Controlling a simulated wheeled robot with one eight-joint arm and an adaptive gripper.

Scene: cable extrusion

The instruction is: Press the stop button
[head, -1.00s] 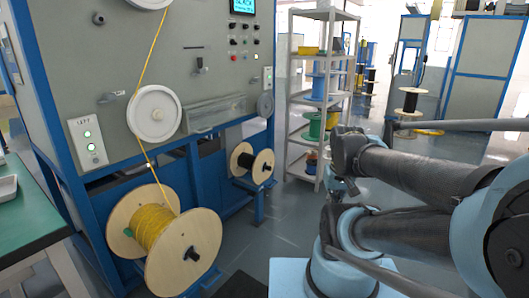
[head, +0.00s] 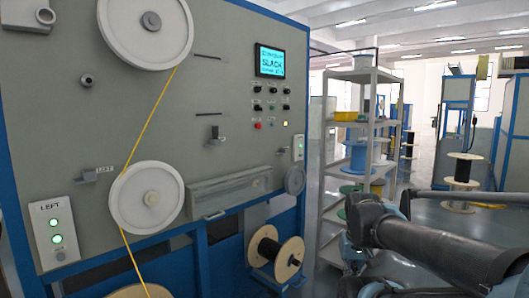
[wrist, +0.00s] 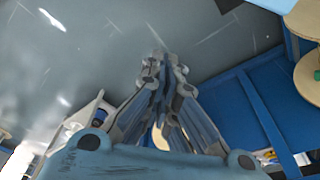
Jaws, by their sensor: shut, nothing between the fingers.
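A small red button (head: 257,126) sits on the grey machine panel (head: 140,100), below the rows of black knobs (head: 272,98) and the lit screen (head: 270,61), which reads "SLACK". I cannot read any label on the button. A white plate marked "LEFT" (head: 68,250) has two green lights and a grey button at lower left. A second plate with a green light (head: 299,147) is at the panel's right edge. My gripper (wrist: 161,58) is shut and empty in the wrist view, above the grey floor, with no button in that view. The head view shows my arm at lower right, well apart from the red button.
A yellow cable (head: 149,120) runs over two white wheels on the panel. A black spool (head: 274,252) stands at the machine's foot. A metal shelf (head: 330,200) with spools stands right of the machine. Blue frame parts (wrist: 225,95) lie to the right in the wrist view.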

